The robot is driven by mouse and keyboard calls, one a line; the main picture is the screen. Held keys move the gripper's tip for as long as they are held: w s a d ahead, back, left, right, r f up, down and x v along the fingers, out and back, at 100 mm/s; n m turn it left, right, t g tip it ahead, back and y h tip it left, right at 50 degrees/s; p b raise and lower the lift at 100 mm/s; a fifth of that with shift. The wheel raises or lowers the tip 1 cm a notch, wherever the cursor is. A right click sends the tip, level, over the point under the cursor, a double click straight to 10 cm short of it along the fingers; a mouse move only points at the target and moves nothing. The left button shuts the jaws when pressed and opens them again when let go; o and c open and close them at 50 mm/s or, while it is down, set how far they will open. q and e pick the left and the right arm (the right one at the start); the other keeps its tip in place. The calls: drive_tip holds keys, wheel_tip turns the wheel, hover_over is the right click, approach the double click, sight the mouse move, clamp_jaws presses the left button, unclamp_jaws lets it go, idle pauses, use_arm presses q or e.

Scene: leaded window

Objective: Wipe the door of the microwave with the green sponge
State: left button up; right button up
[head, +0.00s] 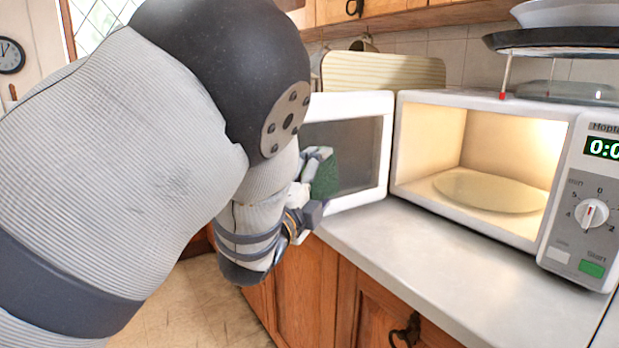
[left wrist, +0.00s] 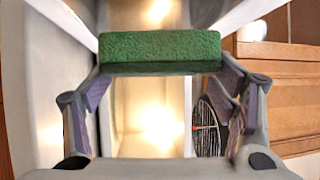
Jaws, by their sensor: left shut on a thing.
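The microwave (head: 470,165) stands on the counter with its door (head: 358,150) swung open to the left. The door has a white frame and a dark window. My left gripper (head: 316,178) is shut on the green sponge (head: 326,177), in front of the door's window. The left wrist view shows the sponge (left wrist: 160,47) gripped across its length between both fingers. I cannot tell whether the sponge touches the door. My arm hides the door's left part. My right gripper is not in view.
The pale counter (head: 430,270) is clear in front of the microwave. A dark tray (head: 555,38) and other dishware sit above and on the microwave. A wooden board (head: 385,72) leans behind the door. Wooden cabinets (head: 305,290) are below.

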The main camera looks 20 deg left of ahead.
use_arm(q)
drive_tip(key=shift+s+d+f, duration=0.15)
drive_tip(key=shift+s+d, duration=0.5)
drive_tip(key=shift+d, duration=0.15)
drive_tip(key=shift+d, duration=0.1)
drive_tip(key=shift+s+d, duration=0.85)
drive_tip(key=shift+d, duration=0.25)
